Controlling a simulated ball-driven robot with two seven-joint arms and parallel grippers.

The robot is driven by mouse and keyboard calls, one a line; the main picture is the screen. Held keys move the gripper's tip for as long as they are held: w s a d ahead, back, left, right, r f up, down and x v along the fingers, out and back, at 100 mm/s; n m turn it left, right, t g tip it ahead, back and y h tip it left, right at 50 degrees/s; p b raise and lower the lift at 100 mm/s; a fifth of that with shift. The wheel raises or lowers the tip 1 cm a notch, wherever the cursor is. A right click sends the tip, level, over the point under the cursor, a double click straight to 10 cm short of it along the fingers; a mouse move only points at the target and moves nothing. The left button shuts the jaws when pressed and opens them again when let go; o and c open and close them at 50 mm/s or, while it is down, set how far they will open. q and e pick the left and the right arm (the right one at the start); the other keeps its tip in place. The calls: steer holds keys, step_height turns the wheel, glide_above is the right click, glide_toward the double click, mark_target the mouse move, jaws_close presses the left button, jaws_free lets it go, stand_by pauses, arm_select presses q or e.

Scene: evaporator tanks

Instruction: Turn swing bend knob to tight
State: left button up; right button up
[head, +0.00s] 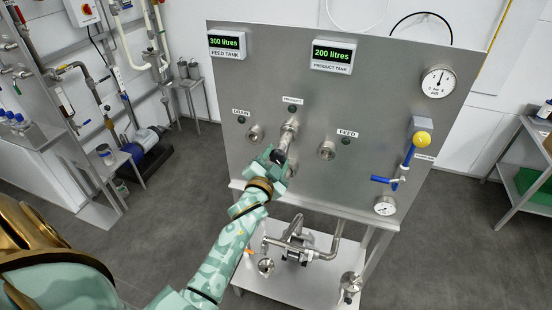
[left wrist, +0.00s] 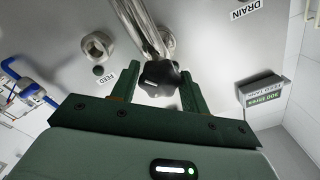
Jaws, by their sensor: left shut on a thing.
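The swing bend (head: 288,137) is a shiny steel pipe on the upright steel panel (head: 230,95), fixed at the middle port under a small label. Its black lobed knob (left wrist: 160,78) shows in the left wrist view at the pipe's lower end, between my green fingers. My left gripper (head: 277,158) reaches up to the panel and is shut on the knob, hiding most of it in the head view. The left gripper (left wrist: 157,88) also shows in the left wrist view, one finger on each side of the knob. My right gripper is not in view.
The FEED port (head: 326,151) is right of the bend, the DRAIN port (head: 255,133) left. Pump and pipes (head: 296,245) stand on the shelf below.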

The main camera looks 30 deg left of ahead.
arm_select(q)
steer(key=m, duration=0.3)
steer(key=shift+m, duration=0.4)
steer(key=m, duration=0.3)
steer(key=shift+m, duration=0.3)
steer(key=m, duration=0.6)
steer(key=shift+r, duration=0.15)
steer(key=m, duration=0.5)
steer(key=shift+r+m, duration=0.1)
steer(key=shift+m, duration=0.3)
steer(key=m+p, duration=0.2)
steer(key=m, duration=0.3)
steer(key=shift+w+r, duration=0.1)
steer(key=o, duration=0.7)
steer(key=shift+o, duration=1.3)
steer(key=shift+f, duration=0.2)
